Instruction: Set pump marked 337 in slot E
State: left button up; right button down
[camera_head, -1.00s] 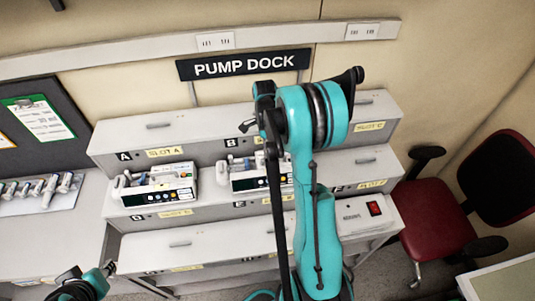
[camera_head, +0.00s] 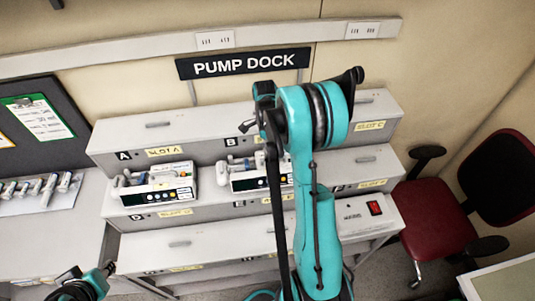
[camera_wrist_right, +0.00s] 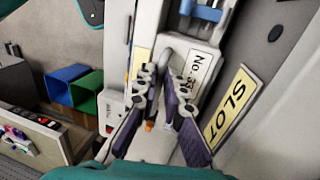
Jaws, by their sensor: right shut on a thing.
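In the right wrist view, my right gripper (camera_wrist_right: 163,82) is shut on the grey handle of a white pump (camera_wrist_right: 150,142). In the head view, my teal right arm covers the right gripper and most of the slot E area, marked by the letter E (camera_head: 238,203). Part of my left arm's end (camera_head: 90,285) shows at the lower left; its jaws are unclear.
One pump (camera_head: 158,186) stands before slot A, another (camera_head: 240,180) before slot B, partly behind my arm. A box with a red switch (camera_head: 374,208) sits at the right end. A red chair (camera_head: 437,215) stands right. Blue (camera_wrist_right: 65,84) and green bins (camera_wrist_right: 87,92) are further off.

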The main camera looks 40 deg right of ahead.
jog(key=shift+f, duration=0.25)
jog(key=c, duration=1.5)
grip_release()
jog(key=shift+c, duration=0.2)
jog(key=v, duration=1.2)
jog(key=shift+s+a, duration=0.1)
